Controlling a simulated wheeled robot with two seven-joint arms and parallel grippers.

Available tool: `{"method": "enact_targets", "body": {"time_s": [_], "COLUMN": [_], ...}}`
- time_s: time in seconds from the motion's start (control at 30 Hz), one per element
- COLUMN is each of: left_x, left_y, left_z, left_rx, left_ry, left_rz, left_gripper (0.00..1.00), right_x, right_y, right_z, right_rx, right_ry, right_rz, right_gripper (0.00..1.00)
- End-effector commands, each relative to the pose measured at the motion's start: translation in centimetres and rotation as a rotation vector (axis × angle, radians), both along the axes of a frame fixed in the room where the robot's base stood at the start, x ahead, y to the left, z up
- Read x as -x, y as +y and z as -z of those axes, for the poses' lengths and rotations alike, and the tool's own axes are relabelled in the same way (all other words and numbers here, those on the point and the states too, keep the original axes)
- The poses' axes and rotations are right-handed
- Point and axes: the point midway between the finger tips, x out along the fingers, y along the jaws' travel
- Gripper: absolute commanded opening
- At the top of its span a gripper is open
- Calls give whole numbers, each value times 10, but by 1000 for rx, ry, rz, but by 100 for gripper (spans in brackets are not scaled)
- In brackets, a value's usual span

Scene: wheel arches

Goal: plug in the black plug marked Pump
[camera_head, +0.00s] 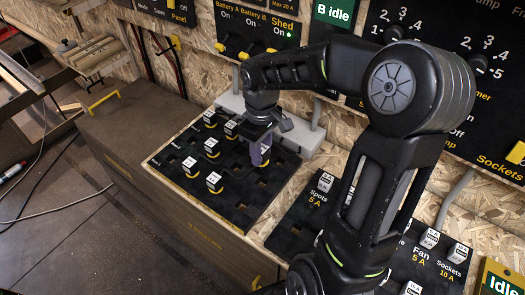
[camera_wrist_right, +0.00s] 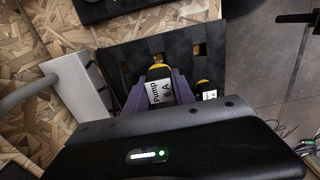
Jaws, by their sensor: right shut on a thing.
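The plug marked Pump 6 A (camera_wrist_right: 160,92) shows in the right wrist view as a white label with a yellow part beyond it. My right gripper (camera_wrist_right: 160,90) is shut on it, with a purple finger on each side of the label. In the head view, my right gripper (camera_head: 262,152) points down over the right part of the left black board (camera_head: 246,200). The gripper mostly hides the plug there. I cannot tell whether the plug is seated in the board or just above it. My left gripper is not in view.
Several white-labelled plugs (camera_head: 214,182) stand on the left board. A second black board (camera_head: 296,222) on the right holds plugs by the labels Spots, Fan and Sockets. A pale block (camera_head: 300,137) with grey conduits runs behind the left board, against the chipboard wall.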

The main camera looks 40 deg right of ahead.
Motion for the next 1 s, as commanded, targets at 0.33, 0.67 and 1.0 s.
{"method": "enact_targets", "body": {"time_s": [0.33,0.67,1.0], "left_x": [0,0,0], "left_y": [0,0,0], "left_z": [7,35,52], "left_rx": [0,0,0], "left_ry": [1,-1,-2], "left_rz": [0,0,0], "left_gripper": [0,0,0], "right_x": [0,1,0], "right_y": [0,0,0], "right_z": [9,43,66], "right_rx": [0,0,0], "right_ry": [1,2,1], "right_rz": [1,1,1], "right_gripper": [0,0,0]}}
